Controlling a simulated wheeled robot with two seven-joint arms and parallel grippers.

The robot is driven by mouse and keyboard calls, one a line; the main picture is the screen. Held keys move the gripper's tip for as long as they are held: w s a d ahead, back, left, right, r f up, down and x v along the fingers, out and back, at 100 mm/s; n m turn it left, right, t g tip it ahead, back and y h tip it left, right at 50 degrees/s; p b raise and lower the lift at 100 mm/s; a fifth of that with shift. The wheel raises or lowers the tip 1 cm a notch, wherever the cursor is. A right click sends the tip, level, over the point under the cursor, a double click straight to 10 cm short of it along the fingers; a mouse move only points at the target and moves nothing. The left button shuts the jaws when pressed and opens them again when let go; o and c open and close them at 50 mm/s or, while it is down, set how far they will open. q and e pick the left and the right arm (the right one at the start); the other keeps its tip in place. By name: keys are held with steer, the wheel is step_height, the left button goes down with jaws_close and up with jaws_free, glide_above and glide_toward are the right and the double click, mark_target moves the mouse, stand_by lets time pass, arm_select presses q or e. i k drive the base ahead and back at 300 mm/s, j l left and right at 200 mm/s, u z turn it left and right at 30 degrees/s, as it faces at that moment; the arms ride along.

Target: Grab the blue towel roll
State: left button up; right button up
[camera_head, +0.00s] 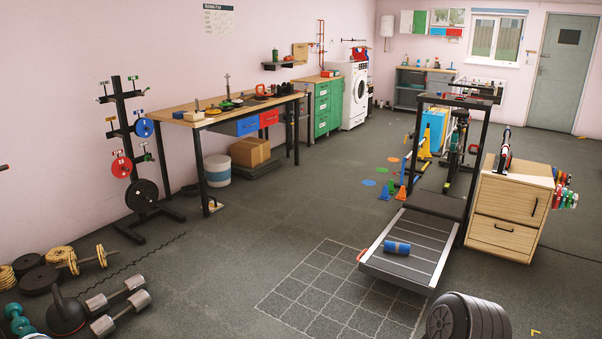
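A blue roll (397,247), which looks like the blue towel roll, lies on its side on the belt of a treadmill (422,256).
A wooden cabinet (497,244) stands right of the treadmill. A dark round weight (468,318) lies at the front right. Dumbbells (118,310) and a kettlebell (67,316) are at the front left. A workbench (206,118) lines the left wall. The gridded floor (335,290) is clear.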

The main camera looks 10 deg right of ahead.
mark_target(389, 246)
steer(key=i+l+z, duration=0.25)
steer(key=i+z, duration=0.65)
steer(key=i, duration=0.15)
steer(key=i+j+z, duration=0.1)
steer(key=i+z, duration=0.35)
steer(key=i+j+u, duration=0.1)
steer(key=i, duration=1.55)
steer(key=i+j+z, duration=0.25)
steer(key=i+z, duration=0.15)
steer(key=i, duration=0.15)
steer(key=i+j+z, duration=0.4)
steer(key=i, duration=0.15)
